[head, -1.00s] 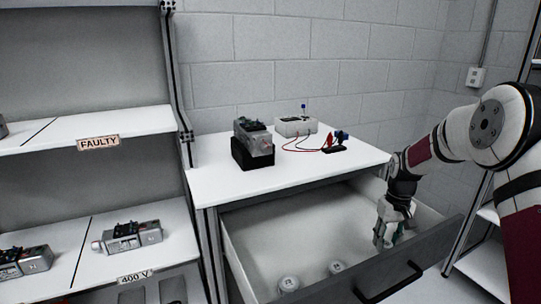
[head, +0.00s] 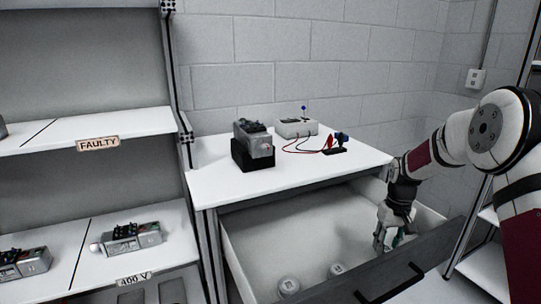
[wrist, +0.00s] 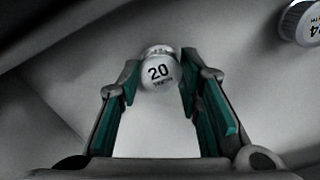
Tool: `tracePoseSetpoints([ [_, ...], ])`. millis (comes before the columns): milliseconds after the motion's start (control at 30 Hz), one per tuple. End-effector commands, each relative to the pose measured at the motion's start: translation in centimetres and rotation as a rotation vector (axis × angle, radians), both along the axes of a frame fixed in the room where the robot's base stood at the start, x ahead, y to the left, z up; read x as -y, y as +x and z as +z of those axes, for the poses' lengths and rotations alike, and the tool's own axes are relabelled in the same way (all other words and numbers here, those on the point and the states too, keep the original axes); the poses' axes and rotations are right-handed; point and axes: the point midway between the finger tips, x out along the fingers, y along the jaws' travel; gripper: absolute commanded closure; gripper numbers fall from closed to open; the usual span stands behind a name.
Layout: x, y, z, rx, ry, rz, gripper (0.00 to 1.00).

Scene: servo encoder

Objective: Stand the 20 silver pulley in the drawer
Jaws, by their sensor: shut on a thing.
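My gripper (head: 387,246) reaches down inside the open drawer (head: 270,232), near its right front corner. In the wrist view the silver pulley marked 20 (wrist: 160,71) sits between the teal-padded fingertips, which are shut on it. Its white labelled face points toward the wrist camera, and the numeral reads nearly upright. Its lower side is hidden, so I cannot tell whether it touches the drawer floor. In the head view this pulley is hidden by the fingers and the drawer front.
Two pulleys stand in the drawer, one at the front left (head: 289,286) and one beside it (head: 337,270). A pulley marked 24 (wrist: 304,24) shows in the wrist view. The drawer's back and middle floor is clear. The drawer front (head: 415,265) rises close to my gripper.

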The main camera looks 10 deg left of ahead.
Motion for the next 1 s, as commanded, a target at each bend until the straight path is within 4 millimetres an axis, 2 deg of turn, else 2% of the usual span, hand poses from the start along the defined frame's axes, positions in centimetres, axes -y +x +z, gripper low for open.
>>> tracePoseSetpoints([
  [1000, 0.0, 0.0, -1.9, 0.000, 0.000, 0.000, 0.94],
])
